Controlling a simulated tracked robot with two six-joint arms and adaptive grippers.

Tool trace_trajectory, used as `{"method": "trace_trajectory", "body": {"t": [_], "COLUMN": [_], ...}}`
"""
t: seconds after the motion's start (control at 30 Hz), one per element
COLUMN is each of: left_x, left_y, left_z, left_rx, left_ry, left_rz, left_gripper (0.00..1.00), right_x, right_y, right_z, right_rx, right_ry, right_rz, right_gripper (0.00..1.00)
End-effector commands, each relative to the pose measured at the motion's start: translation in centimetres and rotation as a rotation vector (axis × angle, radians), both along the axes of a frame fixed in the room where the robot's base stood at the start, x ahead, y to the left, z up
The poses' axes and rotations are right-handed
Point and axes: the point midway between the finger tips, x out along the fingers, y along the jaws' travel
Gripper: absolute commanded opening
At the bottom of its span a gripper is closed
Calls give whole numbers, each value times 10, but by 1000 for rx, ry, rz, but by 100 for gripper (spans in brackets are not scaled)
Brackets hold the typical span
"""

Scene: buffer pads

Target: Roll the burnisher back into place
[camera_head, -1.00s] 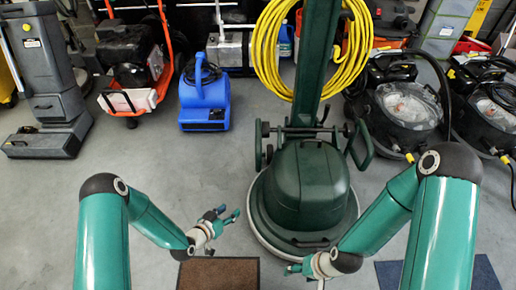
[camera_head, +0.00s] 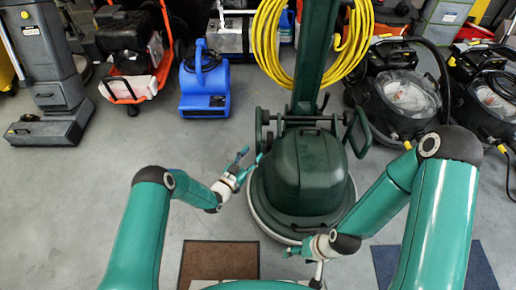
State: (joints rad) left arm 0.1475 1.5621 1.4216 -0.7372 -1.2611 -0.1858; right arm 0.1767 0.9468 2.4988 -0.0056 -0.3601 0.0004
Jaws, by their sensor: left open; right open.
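The burnisher (camera_head: 308,170) is a dark green floor machine with a round base, an upright green column and a yellow cable coiled on it. It stands upright on the grey floor in the middle. My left gripper (camera_head: 248,163) is open just left of the burnisher's housing, close to its side bracket; I cannot tell whether it touches. My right gripper (camera_head: 289,252) is open low at the front edge of the round base, apparently holding nothing. A brown mat (camera_head: 218,262) lies in front at the left, and a blue mat (camera_head: 484,270) at the right.
A blue blower (camera_head: 205,88) stands behind to the left, beside an orange-framed machine (camera_head: 130,60). A grey upright machine (camera_head: 48,80) is at the far left. Black vacuums (camera_head: 400,105) stand at the right. The floor at left is clear.

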Motion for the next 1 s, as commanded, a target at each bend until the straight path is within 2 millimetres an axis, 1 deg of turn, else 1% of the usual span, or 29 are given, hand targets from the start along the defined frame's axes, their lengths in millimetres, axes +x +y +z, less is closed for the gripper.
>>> {"method": "trace_trajectory", "body": {"t": [0.03, 0.1, 0.3, 0.43, 0.67, 0.7, 0.77, 0.9, 0.97, 1.0], "left_x": [8, 18, 36, 40, 40, 41, 40, 40, 40, 40], "left_y": [-6, -13, -24, -27, -27, -27, -27, -26, -26, -26], "left_z": [-3, -2, -1, -1, 0, 0, 0, 0, 0, 0], "left_rx": [1, 1, -1, 0, 0, 0, 0, 0, 0, 0], "left_ry": [-3, -3, -1, 1, 1, 1, 1, 1, 1, 1], "left_rz": [-2, -2, 0, 0, 1, 1, 1, 1, 1, 1], "left_gripper": [50, 50, 50, 50, 50, 46, 36, 13, 3, 0], "right_x": [0, 0, 0, 0, 0, 0, 0, 0, 0, 0], "right_y": [0, 0, 0, 0, 0, 0, 0, 0, 0, 0], "right_z": [-6, -8, -14, -14, -14, -14, -14, -14, -14, -14], "right_rx": [0, 0, 0, 0, 0, 0, 0, 0, 0, 0], "right_ry": [0, 0, 0, 0, 0, 0, 0, 0, 0, 0], "right_rz": [0, 0, 0, 0, 0, 0, 0, 0, 0, 0], "right_gripper": [66, 66, 66, 66, 66, 66, 66, 66, 66, 66]}}
